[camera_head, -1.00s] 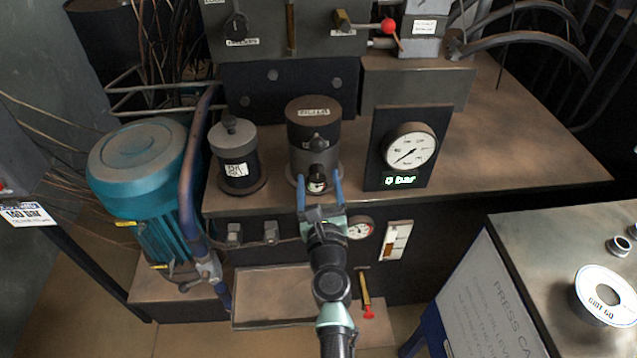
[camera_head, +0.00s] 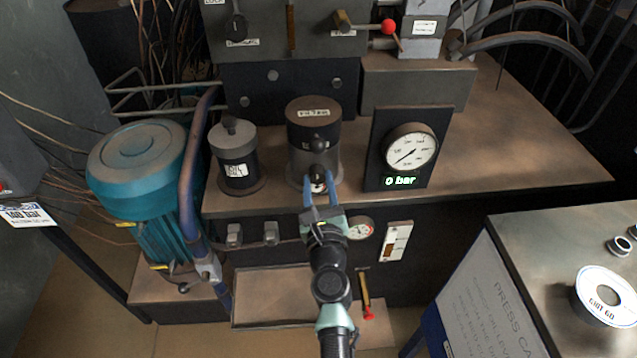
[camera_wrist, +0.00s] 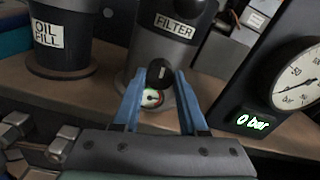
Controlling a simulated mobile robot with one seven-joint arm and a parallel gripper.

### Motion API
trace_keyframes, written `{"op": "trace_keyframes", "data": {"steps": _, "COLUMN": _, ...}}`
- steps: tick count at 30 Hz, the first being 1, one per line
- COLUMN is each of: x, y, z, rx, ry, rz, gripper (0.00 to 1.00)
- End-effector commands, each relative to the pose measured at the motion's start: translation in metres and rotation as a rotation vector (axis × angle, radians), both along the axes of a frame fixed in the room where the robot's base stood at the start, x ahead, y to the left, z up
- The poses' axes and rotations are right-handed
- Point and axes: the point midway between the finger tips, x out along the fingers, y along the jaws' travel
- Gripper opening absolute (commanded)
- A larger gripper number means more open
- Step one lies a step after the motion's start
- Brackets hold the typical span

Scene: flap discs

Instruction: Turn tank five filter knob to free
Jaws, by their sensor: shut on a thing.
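The filter unit (camera_head: 301,155) is a dark grey cylinder with a FILTER label, standing on the bench. It also shows in the wrist view (camera_wrist: 205,52). A small black knob (camera_head: 317,172) sticks out of its front. In the wrist view the knob (camera_wrist: 160,73) carries a short pale mark. A small round dial (camera_wrist: 152,98) with coloured segments sits just below it. My gripper (camera_head: 319,186) is at the front of the filter, its two blue fingers shut on the knob from both sides. The fingers partly hide the lower front of the filter.
A dark OIL FILL pot (camera_head: 233,155) stands left of the filter. A pressure gauge panel (camera_head: 403,150) reading 0 bar stands close to its right. A teal motor (camera_head: 140,165) is at far left. A steel table (camera_head: 560,225) is at right.

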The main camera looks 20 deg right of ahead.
Motion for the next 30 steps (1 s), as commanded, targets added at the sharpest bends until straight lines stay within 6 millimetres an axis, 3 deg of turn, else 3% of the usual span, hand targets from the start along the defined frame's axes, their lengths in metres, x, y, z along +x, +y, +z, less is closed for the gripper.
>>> {"op": "trace_keyframes", "data": {"steps": 30, "x": -0.0005, "y": -0.0007, "z": -0.0009, "rx": -0.888, "ry": 0.257, "rz": 0.001, "gripper": 0.0}}
